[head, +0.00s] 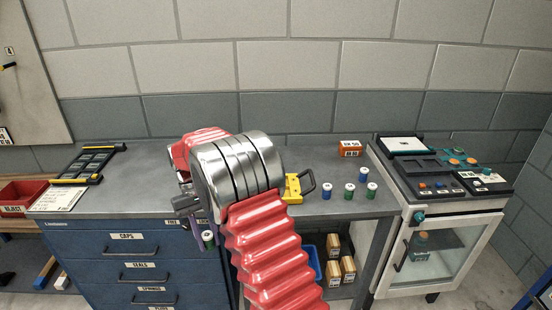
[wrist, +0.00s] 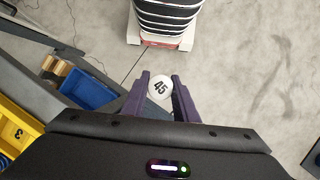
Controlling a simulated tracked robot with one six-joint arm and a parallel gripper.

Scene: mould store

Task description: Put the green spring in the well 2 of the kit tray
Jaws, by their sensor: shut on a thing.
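My gripper (head: 200,237) hangs in front of the bench's drawer front in the head view. Its purple fingers are shut on a small green cylinder with white ends, the green spring (head: 209,240). In the wrist view the spring's white round end, marked 45 (wrist: 160,88), shows between the two fingertips (wrist: 160,95). The kit tray (head: 111,150), black with yellow handles, lies at the left end of the bench top, apart from my gripper. Its well numbers are too small to read.
Several blue and green white-ended cylinders (head: 349,190) stand on the bench's right part. A yellow handled object (head: 292,188) is partly behind my arm. An orange box (head: 349,148) stands at the back. A red reject bin (head: 22,196) is at far left. The bench between tray and arm looks clear.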

